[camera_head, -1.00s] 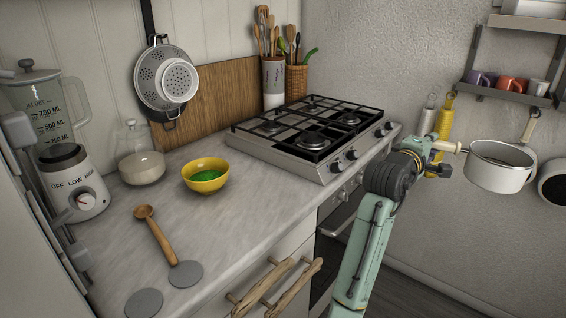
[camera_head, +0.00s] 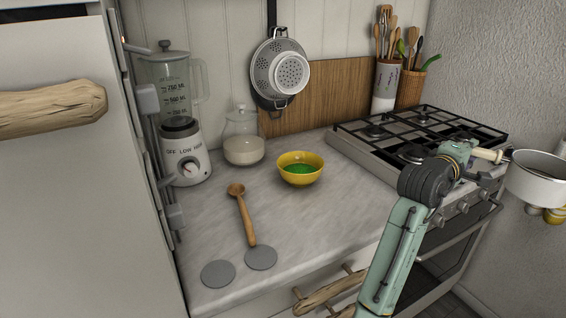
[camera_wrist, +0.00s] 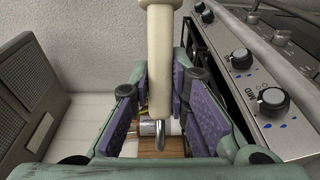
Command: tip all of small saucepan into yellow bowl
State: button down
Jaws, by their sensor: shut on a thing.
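The yellow bowl (camera_head: 300,176) stands upright on the marble counter, with something green in its bottom. My gripper (camera_head: 480,160) is at the right in the head view, in front of the stove. It is shut on the pale handle of the small saucepan (camera_head: 535,184). The saucepan is white outside, roughly upright and held in the air, well to the right of the bowl. Its contents cannot be made out. In the wrist view the handle (camera_wrist: 160,60) runs up between the purple pads of my gripper (camera_wrist: 163,108); the pan body is out of sight.
The stove (camera_head: 420,140) lies between bowl and saucepan, its knobs near my gripper. A wooden spoon (camera_head: 243,215), two grey discs (camera_head: 218,273), a glass jar (camera_head: 243,140) and a blender (camera_head: 182,130) are on the counter.

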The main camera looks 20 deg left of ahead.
aim_at(300, 169)
jog(key=l+u, duration=0.65)
jog(key=u, duration=0.15)
jog(key=k+l+u, duration=0.1)
jog(key=l+u, duration=0.3)
jog(key=k+l+u, duration=0.1)
jog(key=u, duration=0.25)
jog(key=l+u, duration=0.35)
jog(key=l, duration=0.2)
jog(key=l+u, duration=0.3)
jog(key=l, duration=0.3)
jog(key=k+l+u, duration=0.1)
jog(key=l+u, duration=0.25)
jog(key=l, duration=0.2)
jog(key=k+l+u, duration=0.15)
jog(key=l+u, duration=0.15)
jog(key=l, duration=0.25)
